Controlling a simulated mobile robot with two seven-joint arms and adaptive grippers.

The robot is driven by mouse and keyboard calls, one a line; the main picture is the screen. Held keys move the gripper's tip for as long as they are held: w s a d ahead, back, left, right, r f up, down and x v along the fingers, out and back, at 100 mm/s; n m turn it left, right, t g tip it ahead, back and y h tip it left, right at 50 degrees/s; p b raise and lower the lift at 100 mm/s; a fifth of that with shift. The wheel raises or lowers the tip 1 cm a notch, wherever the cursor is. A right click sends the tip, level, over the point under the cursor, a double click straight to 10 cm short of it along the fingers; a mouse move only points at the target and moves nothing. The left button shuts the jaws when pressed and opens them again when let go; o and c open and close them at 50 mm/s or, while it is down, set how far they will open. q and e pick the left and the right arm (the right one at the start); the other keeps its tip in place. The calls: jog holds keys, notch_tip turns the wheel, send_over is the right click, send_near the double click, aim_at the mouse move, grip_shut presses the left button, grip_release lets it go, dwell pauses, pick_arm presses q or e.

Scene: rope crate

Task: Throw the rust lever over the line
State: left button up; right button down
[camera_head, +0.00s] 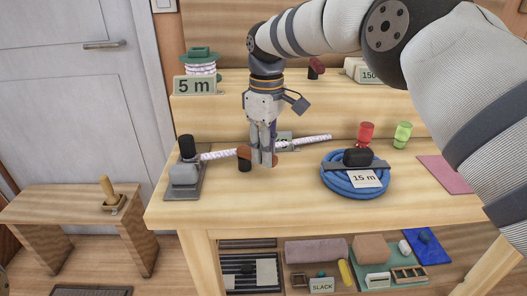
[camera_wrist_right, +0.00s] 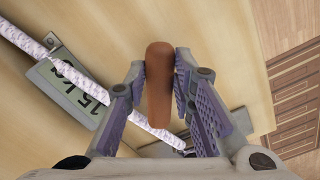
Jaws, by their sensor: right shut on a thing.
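The rust lever (camera_wrist_right: 159,85) is a rounded brown-orange handle between the finger pads of my right gripper (camera_wrist_right: 160,92) in the wrist view. In the head view my right gripper (camera_head: 263,162) points down at the workbench and is shut on the lever, whose rust end (camera_head: 244,152) shows left of the fingers above a black part. The line (camera_head: 218,154) is a white, purple-flecked rope. It runs from the grey fitting with a black knob (camera_head: 184,172) at left, past the fingers, to the right. Near the lever the fingers partly hide the line. My left gripper is not in view.
A blue rope coil (camera_head: 340,184) tagged 15 m lies right of the gripper. A sign reading 15 kg (camera_wrist_right: 70,86) is by the line. A spool (camera_head: 200,67) stands on the back shelf.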

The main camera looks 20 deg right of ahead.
jog(key=shift+w+d+n, duration=0.15)
jog(key=shift+n, duration=0.15)
jog(key=c, duration=1.4)
grip_release()
jog(key=shift+o, duration=0.2)
notch_tip(320, 180, up, 8)
jog(key=shift+f, duration=0.25)
